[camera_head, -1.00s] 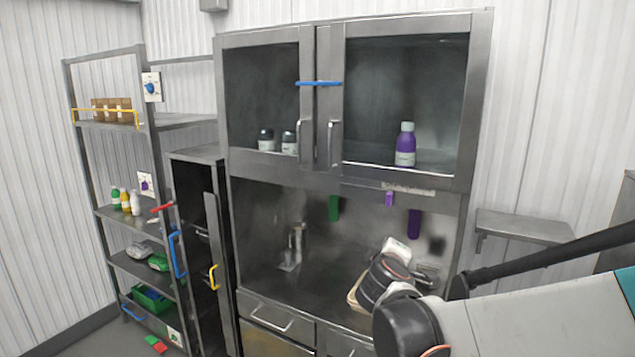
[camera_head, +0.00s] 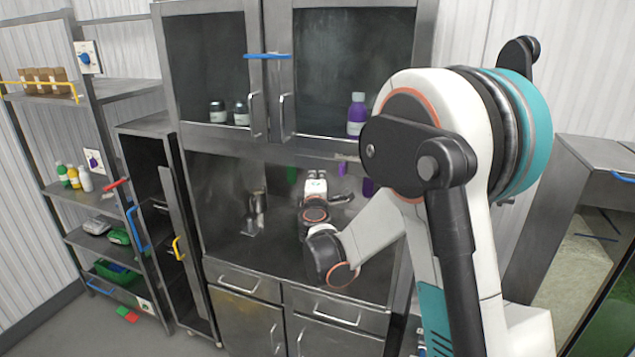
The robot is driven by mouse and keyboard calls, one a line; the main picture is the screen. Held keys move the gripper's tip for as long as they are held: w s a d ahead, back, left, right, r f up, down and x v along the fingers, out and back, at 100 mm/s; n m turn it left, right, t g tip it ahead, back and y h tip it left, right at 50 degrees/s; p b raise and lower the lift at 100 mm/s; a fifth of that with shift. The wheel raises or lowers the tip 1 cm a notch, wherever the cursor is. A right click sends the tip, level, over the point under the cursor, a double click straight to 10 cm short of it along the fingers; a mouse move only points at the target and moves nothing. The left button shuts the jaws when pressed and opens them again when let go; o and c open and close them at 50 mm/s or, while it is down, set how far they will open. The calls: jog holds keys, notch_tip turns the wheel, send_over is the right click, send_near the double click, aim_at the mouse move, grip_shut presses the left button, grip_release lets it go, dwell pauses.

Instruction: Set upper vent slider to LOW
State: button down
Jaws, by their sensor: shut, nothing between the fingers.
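No part is clearly readable as the upper vent slider. Under the upper cabinet, a small purple piece (camera_head: 342,168) sits just below a pale label strip, and a larger purple piece (camera_head: 368,187) hangs lower right, partly behind my arm. A green piece (camera_head: 291,174) hangs to the left. I cannot tell which, if any, is the slider, and no LOW mark is legible. My gripper (camera_head: 317,174) is shut and empty in the recess above the counter, between the green piece and the small purple piece; whether it touches anything is unclear.
The steel cabinet (camera_head: 208,137) has glass doors joined by a blue bar (camera_head: 268,56). A metal stand (camera_head: 255,212) is on the counter left of my arm. Shelves (camera_head: 125,87) stand left.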

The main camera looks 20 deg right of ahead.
aim_at(330, 166)
jog(key=x, duration=0.3)
jog(key=shift+w+d, duration=0.15)
jog(key=shift+w, duration=0.1)
jog(key=s+d, duration=0.1)
jog(key=s+d+p, duration=0.1)
jog(key=d, duration=0.1)
jog(key=shift+r, duration=0.15)
jog(key=shift+d, duration=0.1)
jog(key=shift+s, duration=0.1)
